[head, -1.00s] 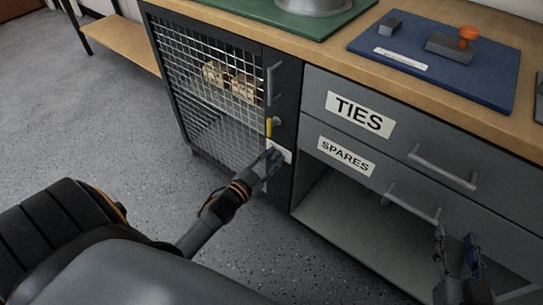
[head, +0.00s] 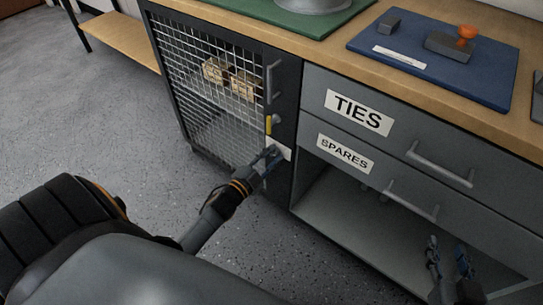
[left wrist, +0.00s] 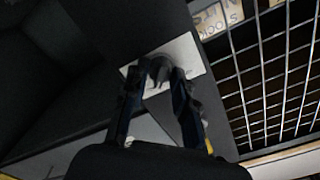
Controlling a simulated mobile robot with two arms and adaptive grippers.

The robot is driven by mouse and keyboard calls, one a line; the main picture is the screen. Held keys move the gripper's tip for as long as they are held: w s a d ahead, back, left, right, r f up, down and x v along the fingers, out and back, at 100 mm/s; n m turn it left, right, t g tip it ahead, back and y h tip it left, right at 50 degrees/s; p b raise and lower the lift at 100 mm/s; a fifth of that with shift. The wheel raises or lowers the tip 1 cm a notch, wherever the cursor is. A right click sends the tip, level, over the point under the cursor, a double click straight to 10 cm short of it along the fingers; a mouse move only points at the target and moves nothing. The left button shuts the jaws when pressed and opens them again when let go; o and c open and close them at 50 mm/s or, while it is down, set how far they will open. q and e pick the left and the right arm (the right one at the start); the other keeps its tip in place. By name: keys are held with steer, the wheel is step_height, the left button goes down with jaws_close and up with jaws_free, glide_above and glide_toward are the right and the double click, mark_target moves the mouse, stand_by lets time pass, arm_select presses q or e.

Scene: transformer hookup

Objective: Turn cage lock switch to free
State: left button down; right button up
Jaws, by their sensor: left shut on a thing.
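The cage lock switch (left wrist: 160,72) is a dark round knob on a white plate (left wrist: 187,52) at the front of the cage cabinet. In the head view the plate (head: 284,151) shows beside my left gripper (head: 274,154), which mostly hides the knob. In the left wrist view my left gripper (left wrist: 160,70) has its fingertips on both sides of the knob, shut on it. Which way the switch points is not clear. My right gripper (head: 448,246) is open and empty, in front of the cabinet's open lower bay.
The mesh cage door (head: 212,95) is closed, with a grey bar handle (head: 273,82) and a yellow piece (head: 268,125) above the switch plate. Boxes (head: 230,78) sit inside. Drawers labelled TIES (head: 358,112) and SPARES (head: 345,154) are to the right. The floor at left is clear.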

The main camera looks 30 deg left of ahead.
arm_select(q)
steer(key=c, duration=1.1)
jaws_free()
steer(key=shift+s, duration=0.1)
steer(key=s, duration=0.7)
steer(key=s+a, duration=0.1)
steer(key=s, duration=0.3)
steer(key=shift+s, duration=0.35)
